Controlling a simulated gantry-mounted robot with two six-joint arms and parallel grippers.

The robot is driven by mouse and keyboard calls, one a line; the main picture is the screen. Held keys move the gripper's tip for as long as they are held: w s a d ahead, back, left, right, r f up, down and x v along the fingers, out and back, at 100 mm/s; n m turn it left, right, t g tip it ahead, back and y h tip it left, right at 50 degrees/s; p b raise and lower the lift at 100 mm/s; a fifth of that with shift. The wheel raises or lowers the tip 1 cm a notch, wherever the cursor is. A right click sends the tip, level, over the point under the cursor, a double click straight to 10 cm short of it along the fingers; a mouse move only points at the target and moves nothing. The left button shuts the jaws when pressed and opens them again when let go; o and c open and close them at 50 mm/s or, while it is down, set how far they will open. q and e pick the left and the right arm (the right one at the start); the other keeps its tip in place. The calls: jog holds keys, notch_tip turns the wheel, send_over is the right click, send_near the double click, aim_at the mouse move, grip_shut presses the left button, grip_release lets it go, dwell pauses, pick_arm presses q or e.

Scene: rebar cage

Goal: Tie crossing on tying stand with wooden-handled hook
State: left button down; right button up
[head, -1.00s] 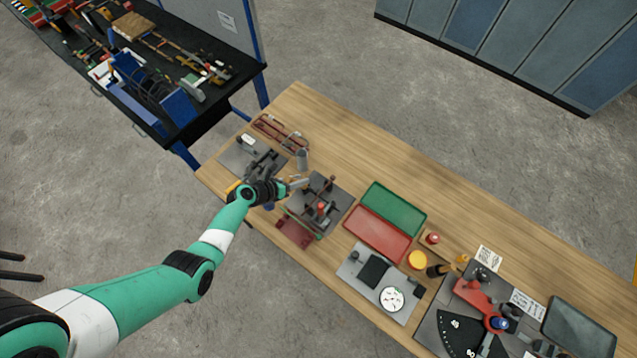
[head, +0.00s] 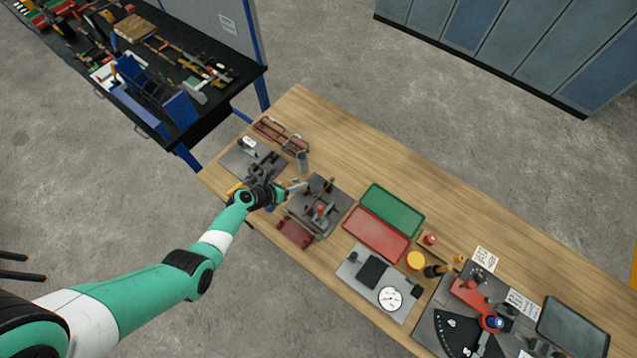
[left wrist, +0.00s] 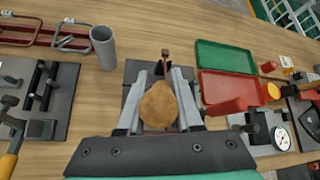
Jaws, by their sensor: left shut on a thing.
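My left gripper (head: 298,187) is at the left edge of the tying stand, above the bench. In the left wrist view my left gripper (left wrist: 160,85) is shut on the wooden-handled hook, whose round wooden handle end (left wrist: 158,104) faces the camera between the fingers. A thin brown tip shows beyond the fingers. The tying stand (head: 333,187) is a dark plate with upright parts and a red knob. In the left wrist view the fingers and handle cover most of the stand (left wrist: 133,74), so the crossing is hidden. My right gripper is not in view.
Left of the stand is a grey plate with dark fixtures (head: 240,160). A metal cup (head: 303,161) stands close behind the gripper. Red and green trays (head: 376,234) and a plate with a dial (head: 390,298) lie to the right. The bench's back strip is clear.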

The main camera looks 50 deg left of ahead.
pick_arm(q)
notch_tip(320, 180, up, 3)
jog(key=shift+f+p, duration=0.1)
jog(key=shift+p, duration=0.95)
jog(key=shift+w+r+b, duration=0.1)
jog(key=shift+r+b, duration=0.2)
jog(key=shift+r, duration=1.65)
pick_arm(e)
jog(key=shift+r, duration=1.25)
pick_arm(q)
jog(key=shift+f, duration=0.1)
